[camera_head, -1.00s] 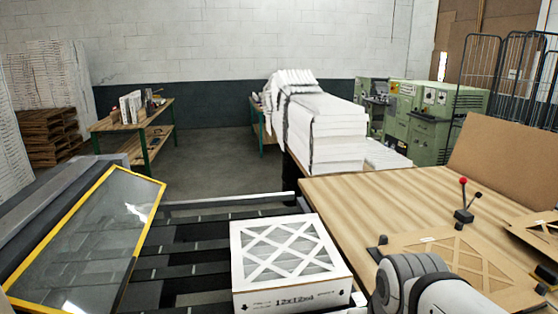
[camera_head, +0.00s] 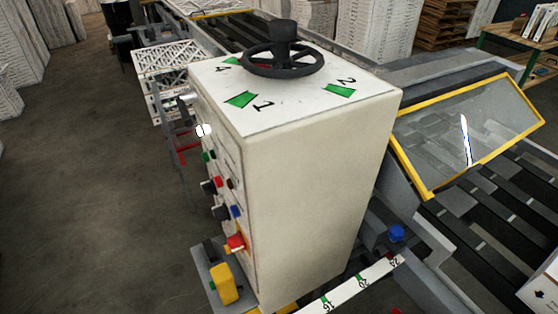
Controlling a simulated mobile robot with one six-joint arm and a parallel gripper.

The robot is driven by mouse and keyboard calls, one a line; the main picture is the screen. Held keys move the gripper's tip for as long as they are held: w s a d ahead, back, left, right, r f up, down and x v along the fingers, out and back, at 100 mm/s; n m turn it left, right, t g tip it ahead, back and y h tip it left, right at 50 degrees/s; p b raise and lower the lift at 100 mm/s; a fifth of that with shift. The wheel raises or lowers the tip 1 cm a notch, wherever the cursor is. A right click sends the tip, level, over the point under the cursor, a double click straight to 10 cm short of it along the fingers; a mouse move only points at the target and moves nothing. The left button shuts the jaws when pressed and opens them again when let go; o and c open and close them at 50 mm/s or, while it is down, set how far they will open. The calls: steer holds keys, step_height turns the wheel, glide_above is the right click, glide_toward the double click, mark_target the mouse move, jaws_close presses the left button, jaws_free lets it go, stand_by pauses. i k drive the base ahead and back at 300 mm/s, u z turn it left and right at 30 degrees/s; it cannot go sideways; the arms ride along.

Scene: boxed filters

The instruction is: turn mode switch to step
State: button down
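A tall cream control cabinet (camera_head: 310,170) stands in the middle of the head view. Its left face is seen at a steep slant and carries several coloured buttons and dark knobs, among them a black knob (camera_head: 220,213), a blue button (camera_head: 236,211) and a red button on yellow (camera_head: 235,243). The labels are too oblique to read, so I cannot tell which knob is the mode switch or how it is set. My gripper is not in view.
A black handwheel (camera_head: 283,62) sits on the cabinet top by green numbered marks. A yellow-framed clear guard (camera_head: 465,135) and a conveyor (camera_head: 490,200) lie to the right. A yellow pedal or switch (camera_head: 224,284) juts out low in front. The floor (camera_head: 90,190) at left is open.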

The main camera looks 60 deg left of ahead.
mark_target(221, 212)
steer(key=u, duration=2.85)
steer(key=k, duration=0.9)
steer(key=i, duration=0.9)
steer(key=u, duration=0.15)
steer(key=k, duration=0.1)
steer(key=z, duration=0.1)
